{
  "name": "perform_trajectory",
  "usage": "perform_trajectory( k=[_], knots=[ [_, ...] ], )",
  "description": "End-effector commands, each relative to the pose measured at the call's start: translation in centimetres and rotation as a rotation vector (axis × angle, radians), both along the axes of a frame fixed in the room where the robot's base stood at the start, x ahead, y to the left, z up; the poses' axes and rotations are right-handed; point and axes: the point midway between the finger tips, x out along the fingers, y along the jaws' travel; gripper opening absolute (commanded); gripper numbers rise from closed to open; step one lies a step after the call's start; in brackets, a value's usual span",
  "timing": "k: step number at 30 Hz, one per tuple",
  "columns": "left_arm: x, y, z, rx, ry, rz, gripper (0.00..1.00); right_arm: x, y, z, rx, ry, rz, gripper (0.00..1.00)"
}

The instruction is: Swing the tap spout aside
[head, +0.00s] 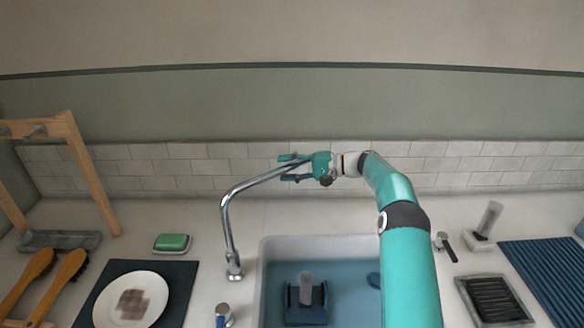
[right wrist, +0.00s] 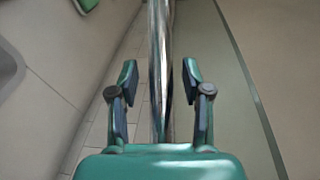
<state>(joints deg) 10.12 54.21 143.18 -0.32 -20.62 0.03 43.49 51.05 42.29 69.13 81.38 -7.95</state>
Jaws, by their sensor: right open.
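The chrome tap spout (head: 228,222) rises from the counter left of the sink (head: 320,243) and arches up and right, over the back edge of the sink. My right gripper (head: 283,168) is at the spout's far end, its fingers pointing left along it. In the right wrist view the spout (right wrist: 159,70) runs between the two open fingers of the gripper (right wrist: 160,85), with a gap on each side. The outlet end is hidden by the gripper. My left gripper is not in view.
A blue holder (head: 306,308) stands in the sink. A green soap (head: 173,242), a plate (head: 132,300) on a dark mat and wooden brushes (head: 62,282) lie to the left. A drain tray (head: 492,298) and ribbed blue mat (head: 545,275) lie to the right. A tiled wall (head: 190,168) is close behind.

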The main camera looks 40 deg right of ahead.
Motion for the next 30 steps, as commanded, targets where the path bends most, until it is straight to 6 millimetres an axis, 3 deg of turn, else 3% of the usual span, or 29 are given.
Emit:
perform_trajectory(
  k=[5, 21, 30],
  knots=[
    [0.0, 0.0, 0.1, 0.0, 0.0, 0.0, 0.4, -0.8, -0.8, 0.2, -0.001, 0.0, -0.003, 0.48],
    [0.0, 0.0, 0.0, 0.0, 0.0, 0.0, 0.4, -7.7, -7.1, 1.3, -0.001, 0.001, -0.002, 0.48],
    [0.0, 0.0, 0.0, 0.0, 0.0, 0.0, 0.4, -8.8, -8.0, 1.5, 0.0, 0.001, 0.0, 0.48]
  ],
)
